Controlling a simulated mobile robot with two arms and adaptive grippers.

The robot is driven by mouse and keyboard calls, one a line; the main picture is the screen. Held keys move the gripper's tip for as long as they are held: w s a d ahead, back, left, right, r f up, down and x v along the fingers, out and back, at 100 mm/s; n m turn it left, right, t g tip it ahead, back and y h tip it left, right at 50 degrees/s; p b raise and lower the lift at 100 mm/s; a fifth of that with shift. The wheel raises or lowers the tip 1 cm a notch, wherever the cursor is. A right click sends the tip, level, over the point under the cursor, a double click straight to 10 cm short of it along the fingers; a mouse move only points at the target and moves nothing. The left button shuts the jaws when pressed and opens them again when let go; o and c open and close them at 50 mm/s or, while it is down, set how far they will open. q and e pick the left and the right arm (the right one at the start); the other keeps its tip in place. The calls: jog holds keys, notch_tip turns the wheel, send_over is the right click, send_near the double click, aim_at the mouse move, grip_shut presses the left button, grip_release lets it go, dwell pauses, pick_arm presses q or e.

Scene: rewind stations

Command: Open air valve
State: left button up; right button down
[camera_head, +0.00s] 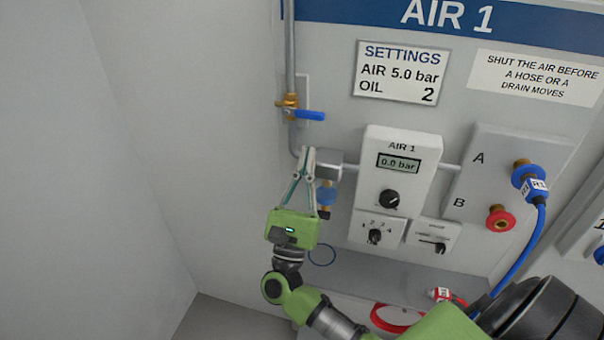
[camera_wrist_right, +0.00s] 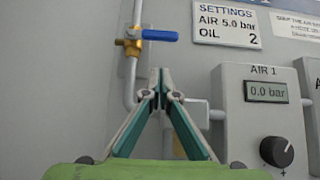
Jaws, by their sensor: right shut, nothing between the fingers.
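The air valve (camera_head: 290,104) is a brass body on the vertical grey pipe at the left of the AIR 1 panel. Its blue lever (camera_head: 309,115) points right, across the pipe. The valve (camera_wrist_right: 130,45) and lever (camera_wrist_right: 160,35) also show in the right wrist view, above the fingertips. My right gripper (camera_head: 309,150) is shut and empty, pointing up, below the valve and apart from it in the picture. Its fingertips (camera_wrist_right: 160,75) meet in the right wrist view. The AIR 1 display (camera_head: 398,162) reads 0.0 bar. My left gripper is out of view.
A filter unit (camera_head: 328,166) with a blue part sits behind my right gripper. The regulator box (camera_head: 378,196) with a black knob (camera_head: 389,199) is to its right. A blue hose (camera_head: 526,245) hangs from port A. A settings sign (camera_head: 399,72) reads AIR 5.0 bar. Plain wall lies left.

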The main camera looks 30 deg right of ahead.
aim_at(303, 114)
jog(key=r+p, duration=0.1)
jog(key=r, duration=0.2)
jog(key=r+p, duration=0.1)
jog(key=r, duration=0.1)
jog(key=shift+w+d+p, duration=0.25)
jog(key=shift+d+p, duration=0.05)
jog(key=shift+w, duration=0.1)
